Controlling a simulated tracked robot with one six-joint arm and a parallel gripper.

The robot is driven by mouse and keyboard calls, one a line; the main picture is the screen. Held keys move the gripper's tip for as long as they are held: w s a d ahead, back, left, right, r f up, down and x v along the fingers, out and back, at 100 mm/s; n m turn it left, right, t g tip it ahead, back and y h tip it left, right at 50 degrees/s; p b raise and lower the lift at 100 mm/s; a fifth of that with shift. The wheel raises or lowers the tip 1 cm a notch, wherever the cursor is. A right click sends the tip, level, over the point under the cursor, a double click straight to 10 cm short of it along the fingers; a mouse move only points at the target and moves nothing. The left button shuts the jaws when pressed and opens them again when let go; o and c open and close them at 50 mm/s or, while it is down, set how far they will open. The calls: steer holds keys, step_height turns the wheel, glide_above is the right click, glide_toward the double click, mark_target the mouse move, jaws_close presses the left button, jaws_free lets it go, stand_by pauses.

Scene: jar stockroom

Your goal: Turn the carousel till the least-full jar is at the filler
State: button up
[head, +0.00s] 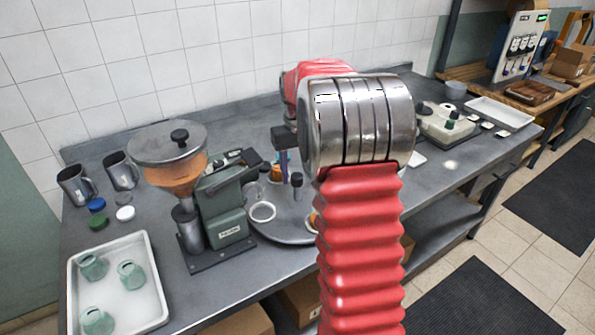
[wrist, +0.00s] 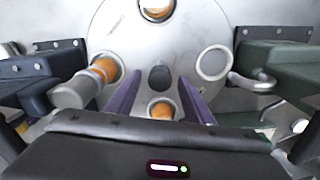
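The carousel is a round grey disc (head: 283,232) on the bench, seen from above in the wrist view (wrist: 190,30). A dark knob (wrist: 160,78) stands at its centre. Jars with orange contents show at the top (wrist: 157,10), left (wrist: 103,70) and bottom (wrist: 162,110) of the wrist view; fill levels are hard to compare. A pale ring (wrist: 213,63) at right looks empty. The filler (head: 220,210) has a hopper of orange material (head: 175,175). My gripper (wrist: 160,88) is open, its purple fingers either side of the knob and bottom jar; contact is unclear. My arm hides part of the carousel.
A white tray with several green jars (head: 148,305) lies at front left. Two metal mugs (head: 76,185) and several lids (head: 97,205) stand behind it. A pale device (head: 445,122) and an empty white tray (head: 500,112) are at right.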

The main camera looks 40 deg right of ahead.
jaws_close()
steer(key=shift+d, duration=0.15)
stand_by(0.4)
